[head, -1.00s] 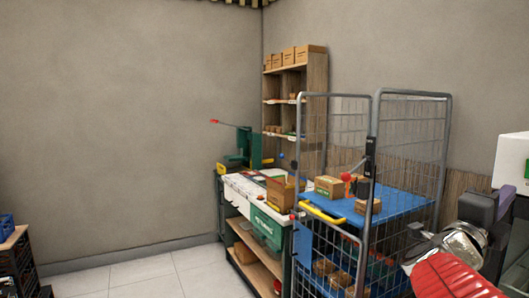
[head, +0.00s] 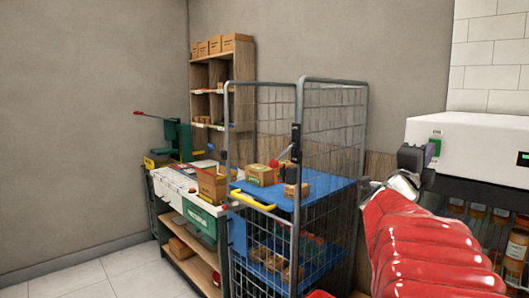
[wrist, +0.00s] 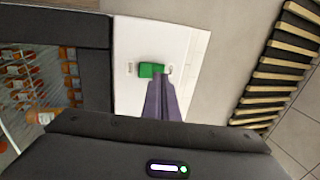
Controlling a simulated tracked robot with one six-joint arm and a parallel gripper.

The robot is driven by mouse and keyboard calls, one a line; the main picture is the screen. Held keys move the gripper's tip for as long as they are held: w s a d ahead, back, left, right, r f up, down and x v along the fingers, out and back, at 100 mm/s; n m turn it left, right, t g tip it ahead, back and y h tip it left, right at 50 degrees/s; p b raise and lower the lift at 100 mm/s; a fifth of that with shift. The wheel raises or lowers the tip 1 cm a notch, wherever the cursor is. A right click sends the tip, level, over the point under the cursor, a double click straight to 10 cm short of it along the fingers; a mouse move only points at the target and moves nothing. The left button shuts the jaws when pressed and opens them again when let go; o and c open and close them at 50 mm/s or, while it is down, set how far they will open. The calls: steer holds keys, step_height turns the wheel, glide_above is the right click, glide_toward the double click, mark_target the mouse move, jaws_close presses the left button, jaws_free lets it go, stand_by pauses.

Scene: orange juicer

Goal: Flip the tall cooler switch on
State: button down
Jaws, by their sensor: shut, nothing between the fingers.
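The tall cooler (head: 475,138) stands at the right in the head view, with a white top panel above dark shelves of orange bottles. Its green switch (head: 435,147) is on the front of that panel. It also shows in the wrist view (wrist: 147,70), set in the white panel. My gripper (head: 430,153) is shut and empty, right at the switch. In the wrist view the purple fingertips (wrist: 158,78) overlap the switch's lower right part. I cannot tell whether they touch it, nor which way the switch is set.
A wire cage trolley (head: 297,150) with a blue shelf and small boxes stands left of the cooler. A workbench (head: 178,184) with a green press and a wooden shelf unit (head: 224,72) are behind it. Tiled floor (head: 95,280) is clear at the lower left.

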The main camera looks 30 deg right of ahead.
steer(key=x, duration=0.2)
steer(key=shift+d, duration=0.3)
steer(key=shift+r, duration=0.1)
steer(key=shift+w+d+r, duration=0.1)
steer(key=shift+d, duration=0.05)
stand_by(0.3)
glide_toward(434, 141)
steer(key=w+v, duration=0.1)
steer(key=v, duration=0.6)
steer(key=shift+s, duration=0.45)
